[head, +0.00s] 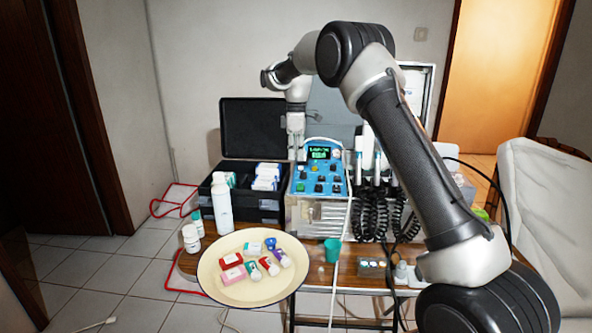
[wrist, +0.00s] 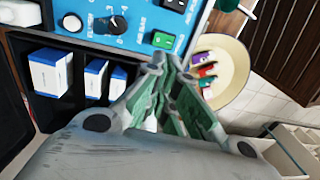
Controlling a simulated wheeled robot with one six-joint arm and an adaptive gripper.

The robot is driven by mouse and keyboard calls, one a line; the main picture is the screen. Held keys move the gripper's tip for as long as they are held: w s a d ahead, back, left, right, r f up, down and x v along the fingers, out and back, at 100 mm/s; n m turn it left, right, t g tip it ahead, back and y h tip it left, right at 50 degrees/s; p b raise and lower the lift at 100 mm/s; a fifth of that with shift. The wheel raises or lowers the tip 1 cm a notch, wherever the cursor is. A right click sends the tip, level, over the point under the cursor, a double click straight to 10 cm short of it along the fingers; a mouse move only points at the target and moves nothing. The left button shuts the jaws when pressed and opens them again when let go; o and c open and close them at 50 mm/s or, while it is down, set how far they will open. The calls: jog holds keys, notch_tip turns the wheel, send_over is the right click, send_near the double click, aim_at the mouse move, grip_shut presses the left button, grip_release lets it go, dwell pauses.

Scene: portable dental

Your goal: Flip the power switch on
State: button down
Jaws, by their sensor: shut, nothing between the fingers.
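The blue control panel (head: 320,182) of the dental unit stands on the table in the head view, with a lit green display and several knobs. In the wrist view the panel (wrist: 65,48) fills the top. A green rocker switch (wrist: 163,40) sits in its lower right part, and a black switch (wrist: 174,5) lies above it. Which is the power switch, and its position, I cannot read. My gripper (wrist: 168,64) is shut and empty, its fingertips just below the green switch; contact cannot be told. In the head view my gripper (head: 296,150) hangs over the panel's left edge.
An open black case (head: 240,205) with white-and-blue boxes (wrist: 50,72) is left of the panel. A cream tray (head: 225,290) with small coloured items is in front. A white bottle (head: 221,205) and coiled black hoses (head: 372,215) flank the unit. A teal cup (head: 332,249) stands in front.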

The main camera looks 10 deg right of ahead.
jog(key=shift+w+r, duration=0.1)
jog(key=shift+r, duration=1.4)
jog(key=s+d+f+m, duration=0.1)
jog(key=s+f+m, duration=0.2)
jog(key=f+m, duration=0.2)
jog(key=s+d+r+m+t, duration=0.1)
jog(key=s+d+r+m, duration=0.2)
jog(key=s, duration=1.1)
jog(key=s+d+r+m+t, duration=0.2)
jog(key=s+d, duration=0.4)
jog(key=s, duration=0.9)
jog(key=s+d+r+m+t, duration=0.2)
jog(key=s+d+r+m, duration=0.2)
jog(key=s, duration=1.1)
jog(key=shift+d+r, duration=0.7)
jog(key=shift+r, duration=0.65)
